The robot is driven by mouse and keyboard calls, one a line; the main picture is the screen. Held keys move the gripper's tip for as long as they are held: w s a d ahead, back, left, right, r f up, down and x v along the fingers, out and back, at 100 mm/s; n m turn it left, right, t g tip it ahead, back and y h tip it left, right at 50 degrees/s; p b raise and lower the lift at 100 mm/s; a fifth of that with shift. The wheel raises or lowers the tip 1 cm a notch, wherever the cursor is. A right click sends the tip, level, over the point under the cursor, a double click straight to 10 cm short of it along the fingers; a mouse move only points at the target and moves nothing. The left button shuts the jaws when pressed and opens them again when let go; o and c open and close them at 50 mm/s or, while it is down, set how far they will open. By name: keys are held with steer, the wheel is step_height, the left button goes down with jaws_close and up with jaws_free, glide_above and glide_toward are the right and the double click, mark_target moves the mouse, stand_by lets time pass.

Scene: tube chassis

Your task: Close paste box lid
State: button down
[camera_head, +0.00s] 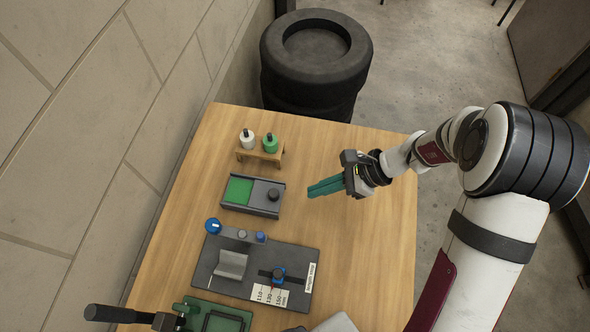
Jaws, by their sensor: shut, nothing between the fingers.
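The paste box (234,207) is a low grey box on the table, left of my gripper. Green paste (238,190) shows in its left half. Its dark grey lid (263,205) covers the right half and carries a round black knob (273,195). My gripper (311,191) has teal fingers that point left toward the box. It is shut and empty, to the right of the knob and apart from it. Its height over the table is hard to judge.
A wooden stand (245,155) with a white bottle (247,140) and a green bottle (270,143) stands behind the box. A dark fixture plate (210,268) with blue knobs lies in front. A green device (215,318) is at the front edge. The table right of the box is clear.

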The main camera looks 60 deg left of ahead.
mark_target(279, 197)
steer(key=s, duration=0.1)
steer(key=s+a+f, duration=0.1)
steer(key=s+a, duration=0.1)
steer(key=shift+s+a+f, duration=0.15)
steer(key=shift+s+f, duration=0.15)
steer(key=shift+s+a, duration=0.4)
steer(key=shift+s, duration=0.2)
steer(key=s+a, duration=0.5)
steer(key=shift+s+a, duration=0.1)
